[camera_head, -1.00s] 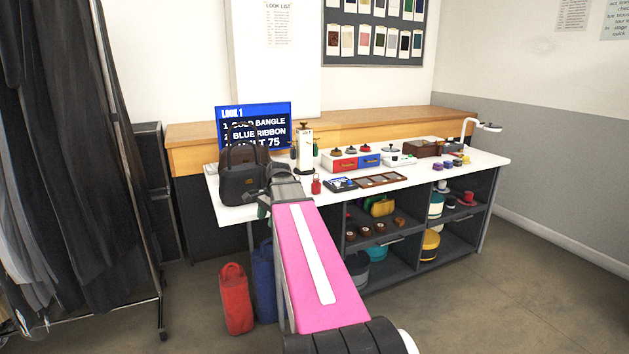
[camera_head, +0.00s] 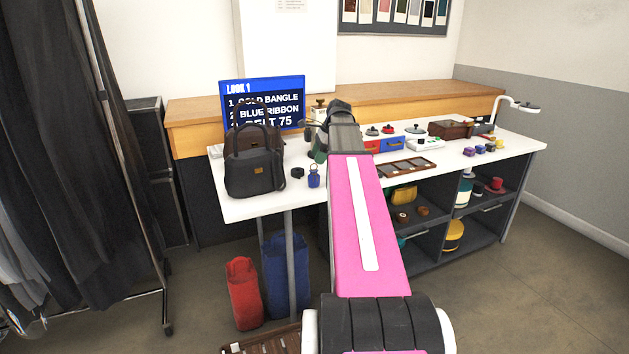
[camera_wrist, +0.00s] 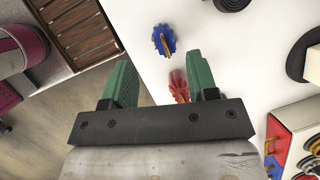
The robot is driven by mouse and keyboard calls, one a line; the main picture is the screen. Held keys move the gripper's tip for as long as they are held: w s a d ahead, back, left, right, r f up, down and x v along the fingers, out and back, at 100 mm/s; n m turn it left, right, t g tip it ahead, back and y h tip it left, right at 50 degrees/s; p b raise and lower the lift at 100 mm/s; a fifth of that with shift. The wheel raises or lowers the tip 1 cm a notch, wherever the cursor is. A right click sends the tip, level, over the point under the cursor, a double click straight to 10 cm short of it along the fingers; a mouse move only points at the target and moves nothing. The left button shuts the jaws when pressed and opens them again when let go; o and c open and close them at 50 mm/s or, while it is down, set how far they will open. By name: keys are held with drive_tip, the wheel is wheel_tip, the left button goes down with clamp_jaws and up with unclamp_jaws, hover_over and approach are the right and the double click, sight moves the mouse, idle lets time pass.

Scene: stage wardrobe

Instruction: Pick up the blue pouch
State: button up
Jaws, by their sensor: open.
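A small blue pouch-like item (camera_head: 314,177) stands on the white table, right of the dark handbag, in the head view. In the wrist view the blue pouch (camera_wrist: 163,40) shows from above with a yellowish tie, beyond my fingertips. My gripper (camera_wrist: 160,82) is open, with green fingers apart and nothing held. A small red pouch (camera_wrist: 178,84) lies below, seen between the fingers and nearer the right one. In the head view my gripper (camera_head: 318,145) is above the table, partly hidden by my arm, and the red pouch is hidden there.
A dark handbag (camera_head: 254,170) stands left of the blue pouch, with a dark coil (camera_head: 297,172) between them. A sign screen (camera_head: 262,100) stands behind. Red (camera_head: 243,290) and blue (camera_head: 285,265) bags stand on the floor. A drawer unit (camera_wrist: 290,140) is at right in the wrist view.

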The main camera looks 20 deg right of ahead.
sight(314, 175)
drive_tip(key=shift+x, duration=3.3)
drive_tip(key=shift+w+a+r, duration=0.15)
drive_tip(key=c, duration=1)
